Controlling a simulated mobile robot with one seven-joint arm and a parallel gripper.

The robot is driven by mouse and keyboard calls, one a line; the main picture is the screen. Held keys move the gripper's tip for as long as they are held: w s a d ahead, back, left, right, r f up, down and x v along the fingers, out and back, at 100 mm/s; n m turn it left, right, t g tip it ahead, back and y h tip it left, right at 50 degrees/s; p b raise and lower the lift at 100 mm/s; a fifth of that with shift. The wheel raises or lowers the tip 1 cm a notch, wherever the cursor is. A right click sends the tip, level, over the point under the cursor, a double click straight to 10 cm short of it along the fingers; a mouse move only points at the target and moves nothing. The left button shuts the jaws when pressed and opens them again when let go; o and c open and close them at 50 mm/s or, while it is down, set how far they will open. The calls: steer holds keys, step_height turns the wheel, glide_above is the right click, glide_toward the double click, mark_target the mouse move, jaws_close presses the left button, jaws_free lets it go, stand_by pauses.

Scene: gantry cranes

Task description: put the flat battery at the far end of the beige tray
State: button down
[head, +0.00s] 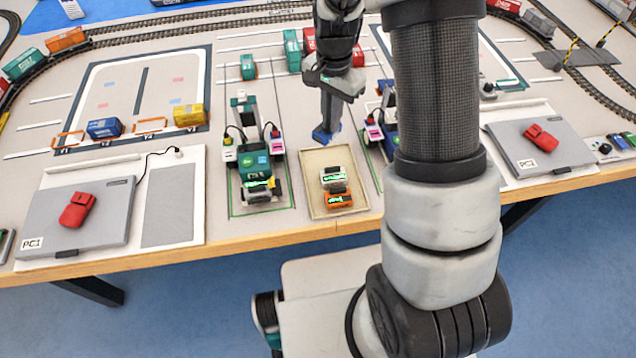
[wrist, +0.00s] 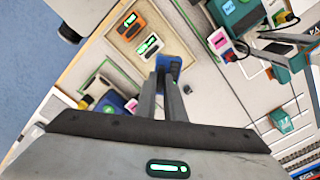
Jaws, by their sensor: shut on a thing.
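My gripper (head: 329,124) is shut on a blue battery (head: 321,135), which also shows between the fingertips in the wrist view (wrist: 174,65). The battery hangs by the far edge of the beige tray (head: 323,158); its height above the tray is hard to tell. The tray holds a white-grey battery (head: 334,174) in its middle and an orange battery (head: 339,201) at its near end, both with green lit displays. The far end of the tray looks bare. The held battery's display is hidden, so its charge cannot be read.
A teal gantry crane (head: 252,165) stands left of the tray, with a grey battery (head: 257,193) at its front. Another crane (head: 376,132) stands close on the right, partly behind my arm. Laptops with red items flank both sides.

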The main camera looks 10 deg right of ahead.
steer(key=w+f+m, duration=0.1)
steer(key=m, duration=0.1)
steer(key=w+f+m+b, duration=0.1)
steer(key=m, duration=0.2)
steer(key=f+m+b, duration=0.1)
steer(key=m, duration=0.1)
steer(key=shift+w+d+f+m, duration=0.2)
steer(key=shift+w+f+m, duration=0.1)
steer(key=shift+w+f, duration=0.1)
glide_above(328, 161)
step_height(328, 161, down, 10)
steer(key=shift+r+b, duration=0.1)
steer(key=shift+b, duration=0.2)
steer(key=shift+f, duration=0.2)
steer(key=c, duration=1.8)
jaws_free()
steer(key=shift+c, duration=0.2)
